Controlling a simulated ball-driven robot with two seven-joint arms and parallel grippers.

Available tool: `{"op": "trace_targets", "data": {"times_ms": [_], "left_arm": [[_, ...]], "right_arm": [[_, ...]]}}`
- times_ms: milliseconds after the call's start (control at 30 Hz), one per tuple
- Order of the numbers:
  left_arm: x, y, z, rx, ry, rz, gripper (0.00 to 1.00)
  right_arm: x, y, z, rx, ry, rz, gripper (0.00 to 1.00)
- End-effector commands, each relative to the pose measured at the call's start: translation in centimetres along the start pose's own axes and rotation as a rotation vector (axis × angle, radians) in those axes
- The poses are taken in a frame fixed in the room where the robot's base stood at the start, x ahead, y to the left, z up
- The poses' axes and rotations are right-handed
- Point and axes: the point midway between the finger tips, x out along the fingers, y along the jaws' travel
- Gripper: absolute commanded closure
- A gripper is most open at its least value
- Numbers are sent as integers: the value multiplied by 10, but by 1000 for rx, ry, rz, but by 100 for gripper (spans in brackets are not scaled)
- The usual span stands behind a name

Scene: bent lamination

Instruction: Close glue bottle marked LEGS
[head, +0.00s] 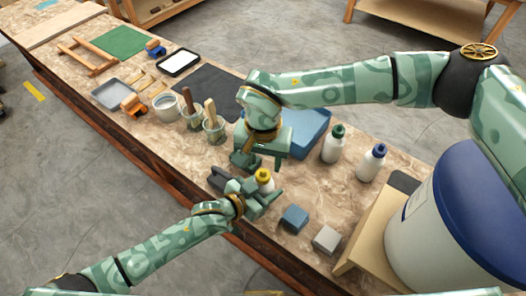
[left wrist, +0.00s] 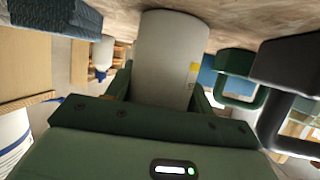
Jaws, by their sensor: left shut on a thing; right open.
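A white bottle with a yellow top (head: 264,175) stands at the table's front edge. My left gripper (head: 262,193) is shut around its body. The bottle's pale body (left wrist: 170,55) fills the middle of the left wrist view between the fingers, with a small yellow patch on its side. My right gripper (head: 246,160) is open, just behind and left of the yellow top, apart from it. Two more white bottles stand farther right, one with a green cap (head: 338,131) and one with a blue cap (head: 379,150). No label reading LEGS is legible, and I cannot tell how the yellow top sits.
A blue tray (head: 310,130) lies behind my right gripper. A blue block (head: 295,217) and a grey block (head: 327,239) lie right of the held bottle. Cups with brushes (head: 213,128) stand to the left. A large white bucket (head: 425,235) takes up the right side.

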Motion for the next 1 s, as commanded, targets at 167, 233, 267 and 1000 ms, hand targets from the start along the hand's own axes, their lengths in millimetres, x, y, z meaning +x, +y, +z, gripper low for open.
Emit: {"op": "trace_targets", "data": {"times_ms": [167, 233, 267, 1000], "left_arm": [[0, 0, 0, 0, 1, 0, 100], [0, 0, 0, 0, 0, 0, 100], [0, 0, 0, 0, 0, 0, 100], [0, 0, 0, 0, 0, 0, 100]], "right_arm": [[29, 0, 0, 1, -1, 1, 50], [38, 0, 1, 2, -2, 1, 50], [41, 0, 0, 2, -2, 1, 50], [53, 0, 0, 1, 1, -1, 96]]}}
